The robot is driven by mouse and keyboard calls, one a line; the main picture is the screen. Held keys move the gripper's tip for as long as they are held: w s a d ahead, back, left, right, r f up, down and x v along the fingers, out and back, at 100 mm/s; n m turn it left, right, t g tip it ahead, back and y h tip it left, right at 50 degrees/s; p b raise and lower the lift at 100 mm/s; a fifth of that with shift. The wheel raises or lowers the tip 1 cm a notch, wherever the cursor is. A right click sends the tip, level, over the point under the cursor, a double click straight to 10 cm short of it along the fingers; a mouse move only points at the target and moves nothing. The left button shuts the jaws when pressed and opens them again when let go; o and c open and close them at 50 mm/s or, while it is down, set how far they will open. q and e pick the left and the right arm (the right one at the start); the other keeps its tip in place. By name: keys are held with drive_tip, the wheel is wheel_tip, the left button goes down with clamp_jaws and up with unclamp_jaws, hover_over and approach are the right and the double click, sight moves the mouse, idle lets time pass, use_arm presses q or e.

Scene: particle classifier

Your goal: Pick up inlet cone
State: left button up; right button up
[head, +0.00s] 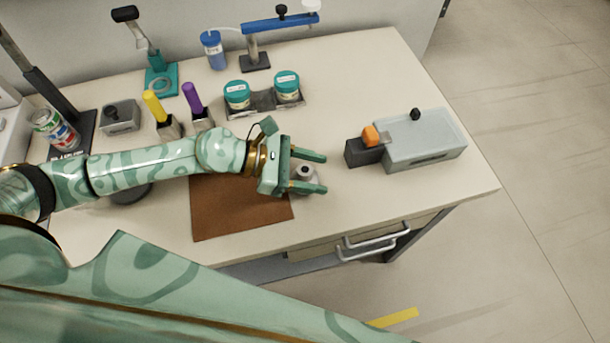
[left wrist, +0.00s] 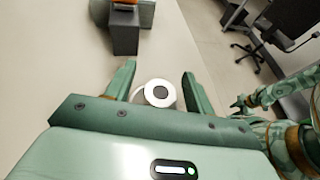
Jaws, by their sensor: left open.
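A small pale grey-white round piece with a dark central hole, which looks like the inlet cone (head: 305,173), stands on the table at the right edge of a brown mat. It also shows in the left wrist view as a white ring-topped piece (left wrist: 160,93). My left gripper (head: 318,173) is open, with one finger on each side of this piece. In the left wrist view the piece sits between the two fingertips (left wrist: 158,80), with a gap to the right finger; contact with the left one is unclear. My right gripper (left wrist: 240,106) appears small at the right of that view, its jaws too small to judge.
The brown mat (head: 235,212) lies under my left forearm. A grey box (head: 425,140) with a dark block and orange part stands to the right. Teal-lidded jars (head: 237,95) in a rack, a yellow and a purple handled tool (head: 193,97) stand behind. The table's front edge is near.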

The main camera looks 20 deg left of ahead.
use_arm(q)
drive_tip(key=c, duration=1.2)
clamp_jaws()
drive_tip(key=shift+r, duration=0.2)
